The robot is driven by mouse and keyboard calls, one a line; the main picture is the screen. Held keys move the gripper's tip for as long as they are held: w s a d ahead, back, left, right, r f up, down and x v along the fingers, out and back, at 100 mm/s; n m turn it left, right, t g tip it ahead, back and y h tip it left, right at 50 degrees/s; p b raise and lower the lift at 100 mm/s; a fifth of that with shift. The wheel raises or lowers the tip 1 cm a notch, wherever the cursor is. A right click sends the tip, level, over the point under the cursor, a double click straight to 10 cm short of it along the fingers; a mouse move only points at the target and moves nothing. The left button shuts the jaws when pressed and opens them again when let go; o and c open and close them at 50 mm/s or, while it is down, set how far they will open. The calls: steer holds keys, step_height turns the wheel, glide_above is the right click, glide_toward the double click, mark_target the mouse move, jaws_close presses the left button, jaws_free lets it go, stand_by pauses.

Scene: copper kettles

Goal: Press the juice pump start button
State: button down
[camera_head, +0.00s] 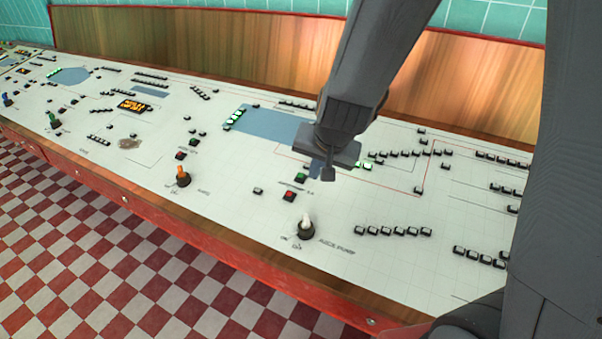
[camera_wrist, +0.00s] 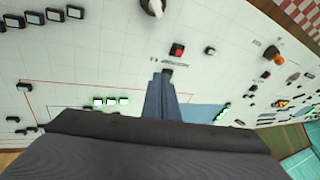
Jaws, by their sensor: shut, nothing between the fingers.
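The juice pump group is on the white control panel. A green button (camera_head: 301,177) sits just behind a red button (camera_head: 289,195). In front of them is a white-tipped knob (camera_head: 306,226) beside lettering that seems to read "juice pump". My gripper (camera_head: 328,174) is shut and empty, pointing down just right of the green button in the head view. In the wrist view its fingertips (camera_wrist: 166,76) overlap the spot beside the red button (camera_wrist: 177,50), and the green button is hidden there. I cannot tell whether the fingertips touch anything. The knob also shows in the wrist view (camera_wrist: 153,7).
An orange knob (camera_head: 182,175) with its own buttons stands to the left. Rows of dark keys (camera_head: 393,231) lie to the right. A wooden back board (camera_head: 230,50) rises behind the panel. A checkered floor (camera_head: 90,240) lies in front.

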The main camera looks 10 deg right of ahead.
steer(key=w+a+r+m+t+h+p, duration=0.1)
steer(key=w+a+m+t+h+p, duration=0.1)
steer(key=w+a+m+t+h, duration=0.2)
steer(key=w+m+h, duration=0.2)
steer(key=w+m, duration=0.2)
steer(key=m, duration=0.2)
steer(key=shift+a+r+h+p, duration=0.2)
steer(key=shift+r+h+p, duration=0.1)
steer(key=shift+r+p, duration=0.05)
steer(key=shift+w, duration=0.1)
steer(key=b, duration=0.7)
glide_above(301, 177)
steer(key=s+a, duration=0.1)
steer(key=f, duration=0.7)
steer(key=shift+s+a+f, duration=0.2)
steer(key=shift+f, duration=0.15)
steer(key=shift+d+f+b, duration=0.1)
steer(key=shift+f+b, duration=0.35)
steer(key=shift+f, duration=0.1)
steer(key=shift+w+f, duration=0.1)
steer(key=shift+f, duration=0.2)
